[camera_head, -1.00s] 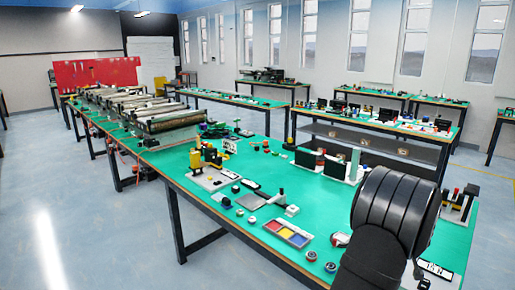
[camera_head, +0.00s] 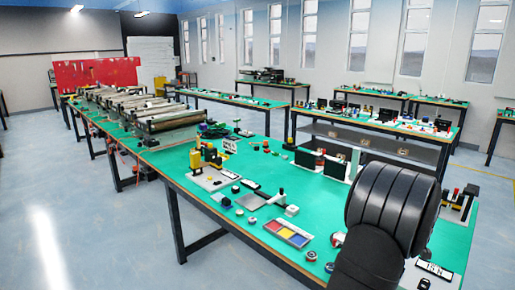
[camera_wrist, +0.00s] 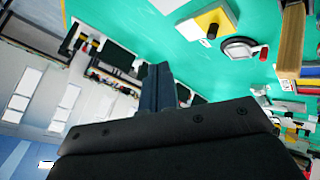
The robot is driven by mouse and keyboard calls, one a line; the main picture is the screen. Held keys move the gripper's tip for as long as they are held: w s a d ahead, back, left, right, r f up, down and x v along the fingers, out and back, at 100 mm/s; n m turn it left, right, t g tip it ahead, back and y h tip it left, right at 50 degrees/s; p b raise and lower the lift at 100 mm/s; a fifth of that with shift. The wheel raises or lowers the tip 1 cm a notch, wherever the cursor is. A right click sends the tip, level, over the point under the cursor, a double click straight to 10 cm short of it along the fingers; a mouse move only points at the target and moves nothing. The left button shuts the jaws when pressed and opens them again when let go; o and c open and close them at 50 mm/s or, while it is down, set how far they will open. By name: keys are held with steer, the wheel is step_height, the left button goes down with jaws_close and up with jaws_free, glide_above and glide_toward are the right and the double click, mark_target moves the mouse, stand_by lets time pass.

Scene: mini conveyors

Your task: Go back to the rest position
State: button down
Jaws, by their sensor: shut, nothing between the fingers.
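My gripper (camera_wrist: 158,88) shows in the wrist view as a dark body with its fingers together and nothing between them. It points out over the green table (camera_wrist: 122,17), apart from any object that I can make out. In the head view my black arm link fills the lower right, over the near right end of the green table (camera_head: 225,237). The gripper itself is hidden there.
A tray with red, yellow and blue sections (camera_head: 287,234) lies near the table's front edge. A yellow device (camera_head: 207,157) and black boxes (camera_head: 308,160) stand farther back. Conveyors (camera_head: 155,115) line the far left. Open floor (camera_head: 90,220) lies to the left.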

steer(key=shift+w+d+r+n+g+y, duration=0.1)
steer(key=shift+w+r+n+g+y, duration=0.05)
steer(key=shift+r+n+g+y, duration=0.7)
steer(key=shift+w+d+r+n+g+y, duration=0.15)
steer(key=shift+r+n+g+y, duration=0.4)
steer(key=shift+r+n+g, duration=0.65)
steer(key=shift+w+d+r+n+g+y, duration=0.1)
steer(key=shift+r+n+g+y, duration=0.7)
steer(key=shift+g, duration=0.35)
steer(key=shift+w+a+f+m+t+h, duration=0.1)
steer(key=shift+w+f+m+t+h, duration=0.35)
steer(key=shift+f+t, duration=0.35)
steer(key=shift+w+a+f+m+t+h, duration=0.1)
steer(key=shift+f+m+t+h, duration=0.2)
steer(key=shift+f+m+t, duration=0.4)
steer(key=shift+w+a+f+m+t+h, duration=0.1)
steer(key=shift+w+f+m+t+h, duration=0.25)
steer(key=shift+f+t, duration=0.55)
steer(key=shift+s, duration=0.1)
